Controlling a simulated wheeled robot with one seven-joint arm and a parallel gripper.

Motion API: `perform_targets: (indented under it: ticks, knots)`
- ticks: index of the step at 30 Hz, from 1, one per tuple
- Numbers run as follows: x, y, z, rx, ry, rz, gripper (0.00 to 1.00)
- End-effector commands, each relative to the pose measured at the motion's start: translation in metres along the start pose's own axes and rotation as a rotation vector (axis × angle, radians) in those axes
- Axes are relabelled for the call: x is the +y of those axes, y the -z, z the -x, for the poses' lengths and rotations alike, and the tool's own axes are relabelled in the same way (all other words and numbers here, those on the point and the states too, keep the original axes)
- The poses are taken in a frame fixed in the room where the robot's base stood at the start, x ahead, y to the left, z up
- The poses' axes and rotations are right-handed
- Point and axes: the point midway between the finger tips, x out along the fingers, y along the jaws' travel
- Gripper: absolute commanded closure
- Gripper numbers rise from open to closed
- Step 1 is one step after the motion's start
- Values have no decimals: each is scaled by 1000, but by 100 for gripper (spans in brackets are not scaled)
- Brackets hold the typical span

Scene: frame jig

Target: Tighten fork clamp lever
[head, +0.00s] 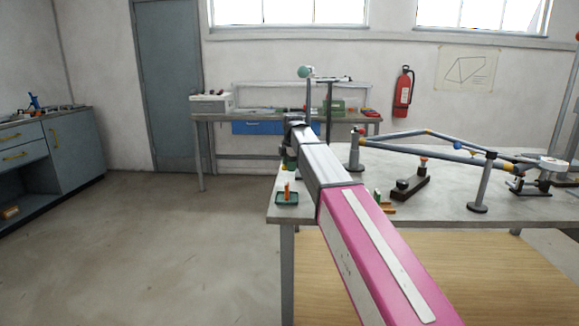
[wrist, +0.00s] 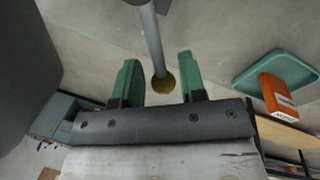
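In the wrist view a grey rod (wrist: 149,38) ends in a dull yellow ball (wrist: 163,83). It comes in from the top and lies between the green fingers of my gripper (wrist: 158,60). The fingers are apart, with gaps on both sides of the rod. I cannot tell for certain that this rod is the fork clamp lever. In the head view my gripper (head: 290,160) is over the workbench's left end, mostly hidden by my arm. The jig's bicycle frame (head: 400,134) rests on posts to the right; the rod cannot be made out there.
A green tray (head: 281,200) with an orange block sits on the workbench (head: 440,200) near its left corner; the tray also shows in the wrist view (wrist: 250,78). A dark clamp-like block (head: 408,187) stands right of my arm. Open floor lies to the left.

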Motion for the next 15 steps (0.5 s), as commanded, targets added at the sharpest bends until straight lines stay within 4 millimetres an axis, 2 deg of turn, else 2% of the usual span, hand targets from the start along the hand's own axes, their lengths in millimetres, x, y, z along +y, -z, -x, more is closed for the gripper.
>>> perform_targets:
  ticks: [15]
  knots:
    - [0,0,82,0,-1,0,62]
